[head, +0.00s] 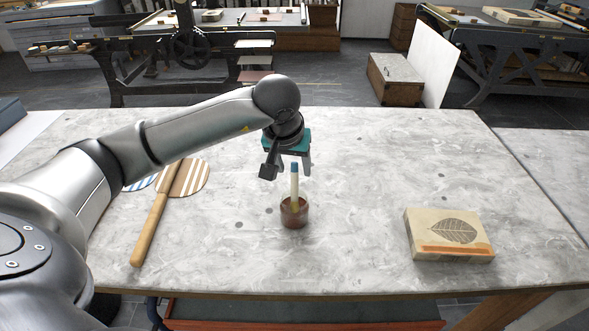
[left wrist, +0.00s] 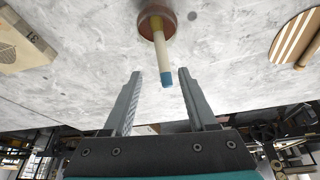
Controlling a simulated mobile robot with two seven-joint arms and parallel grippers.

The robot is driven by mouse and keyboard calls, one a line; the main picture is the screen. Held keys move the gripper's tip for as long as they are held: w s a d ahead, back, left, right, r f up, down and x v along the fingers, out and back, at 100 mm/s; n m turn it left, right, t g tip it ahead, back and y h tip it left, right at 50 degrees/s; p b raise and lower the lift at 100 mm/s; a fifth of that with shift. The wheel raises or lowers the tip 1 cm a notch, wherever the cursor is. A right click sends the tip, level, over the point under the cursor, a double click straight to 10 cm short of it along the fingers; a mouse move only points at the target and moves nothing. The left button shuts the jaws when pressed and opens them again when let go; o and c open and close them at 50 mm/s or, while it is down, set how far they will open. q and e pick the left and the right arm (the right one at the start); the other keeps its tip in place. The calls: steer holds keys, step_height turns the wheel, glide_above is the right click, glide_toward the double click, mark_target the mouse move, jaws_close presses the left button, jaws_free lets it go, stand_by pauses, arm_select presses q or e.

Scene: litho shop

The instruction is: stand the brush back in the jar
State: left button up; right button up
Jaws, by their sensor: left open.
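The brush (head: 294,181) stands upright in the small brown jar (head: 294,213) near the middle of the table. Its pale handle has a blue end that points up. In the left wrist view the brush (left wrist: 161,52) rises out of the jar (left wrist: 157,20), and its blue end lies just ahead of the space between the fingers. My left gripper (head: 290,170) is open and empty, above and just behind the jar in the head view. In the left wrist view its fingers (left wrist: 158,78) are spread, with nothing between them. My right gripper is not in view.
A stone block with a leaf print (head: 450,236) lies at the right of the table. The marble tabletop (head: 350,190) around the jar is clear.

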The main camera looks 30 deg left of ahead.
arm_select(q)
steer(key=p+v, duration=0.1)
steer(key=v, duration=1.1)
steer(key=shift+p, duration=0.35)
steer(key=shift+d, duration=0.1)
